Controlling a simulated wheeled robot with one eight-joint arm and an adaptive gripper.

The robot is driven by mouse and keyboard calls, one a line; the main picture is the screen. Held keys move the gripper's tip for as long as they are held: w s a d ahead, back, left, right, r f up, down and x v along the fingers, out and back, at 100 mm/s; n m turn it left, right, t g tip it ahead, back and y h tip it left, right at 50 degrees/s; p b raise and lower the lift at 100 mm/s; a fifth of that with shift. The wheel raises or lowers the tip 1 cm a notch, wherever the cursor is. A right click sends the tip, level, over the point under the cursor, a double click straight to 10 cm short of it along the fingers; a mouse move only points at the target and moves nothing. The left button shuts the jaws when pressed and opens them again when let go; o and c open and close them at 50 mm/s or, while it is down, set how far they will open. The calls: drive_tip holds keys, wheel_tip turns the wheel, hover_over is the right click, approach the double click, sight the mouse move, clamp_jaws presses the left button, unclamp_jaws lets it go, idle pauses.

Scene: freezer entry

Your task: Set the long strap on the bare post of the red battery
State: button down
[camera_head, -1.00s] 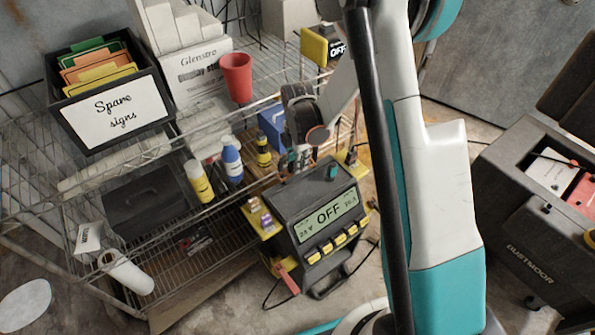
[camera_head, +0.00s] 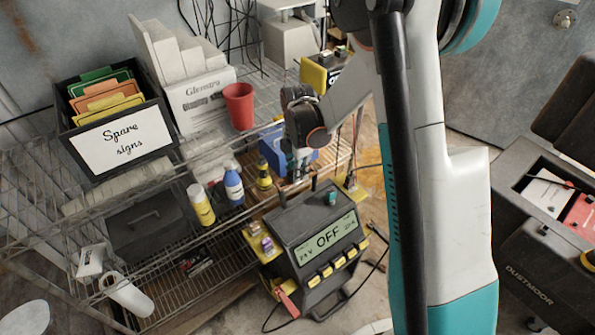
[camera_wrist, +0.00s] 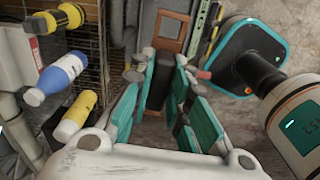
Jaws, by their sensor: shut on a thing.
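The red battery (camera_head: 581,216) sits in the open bay of the dark Dustmoor machine (camera_head: 535,245) at the right edge of the head view, beside a white battery (camera_head: 546,189). I cannot make out its bare post. My gripper (camera_head: 300,170) is far to the left of it, pointing down behind the charger.
The wire shelf on the left holds a blue bottle (camera_head: 233,187), a yellow bottle (camera_head: 201,207), a red cup (camera_head: 239,105) and a Spare signs box (camera_head: 122,140).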

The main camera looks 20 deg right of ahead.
drive_tip(key=shift+r+p, duration=0.5)
drive_tip(key=shift+r, duration=0.55)
drive_tip(key=c, duration=2.3)
unclamp_jaws()
drive_tip(key=shift+s, duration=0.1)
clamp_jaws()
